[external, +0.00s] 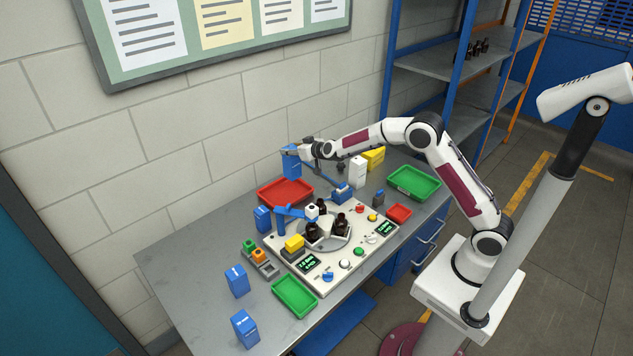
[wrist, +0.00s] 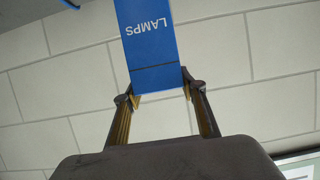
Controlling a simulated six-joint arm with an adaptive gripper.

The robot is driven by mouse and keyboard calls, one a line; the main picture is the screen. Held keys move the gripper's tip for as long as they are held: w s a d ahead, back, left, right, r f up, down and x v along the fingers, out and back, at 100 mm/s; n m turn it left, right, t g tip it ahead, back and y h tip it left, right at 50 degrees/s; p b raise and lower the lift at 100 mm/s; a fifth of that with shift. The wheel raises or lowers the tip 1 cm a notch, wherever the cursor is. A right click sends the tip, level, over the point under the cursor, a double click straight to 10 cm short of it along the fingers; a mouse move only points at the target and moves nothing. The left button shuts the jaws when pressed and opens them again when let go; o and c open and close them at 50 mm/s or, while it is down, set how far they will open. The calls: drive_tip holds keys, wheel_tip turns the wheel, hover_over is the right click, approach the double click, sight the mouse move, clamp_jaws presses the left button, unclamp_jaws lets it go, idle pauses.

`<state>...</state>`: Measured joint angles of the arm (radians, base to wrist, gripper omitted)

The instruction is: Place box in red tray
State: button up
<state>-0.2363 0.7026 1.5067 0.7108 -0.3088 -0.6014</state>
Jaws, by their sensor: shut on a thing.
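A blue box (external: 291,164) is held in my gripper (external: 290,151), upright or nearly so, above the red tray (external: 272,201) at the back of the table. In the wrist view the blue box (wrist: 147,40) has the word LAMPS on it, and the fingers of my gripper (wrist: 158,88) are shut on its end. The red tray looks empty from the external view. I cannot tell the exact gap between the box and the tray.
Other blue boxes stand at the left, one near the front (external: 244,329) and one behind it (external: 237,281). A device panel with amber bottles (external: 340,222) fills the middle. A green tray (external: 414,182), a white box (external: 357,170) and a yellow bin (external: 374,157) stand at the right.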

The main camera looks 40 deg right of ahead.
sight(295, 169)
drive_tip(key=shift+s+a, duration=0.2)
drive_tip(key=shift+a, duration=0.2)
drive_tip(key=shift+s+d+f, duration=0.1)
drive_tip(key=shift+d, duration=0.3)
drive_tip(key=shift+f, duration=3.15)
drive_tip(key=shift+f, duration=1.95)
drive_tip(key=o, duration=1.5)
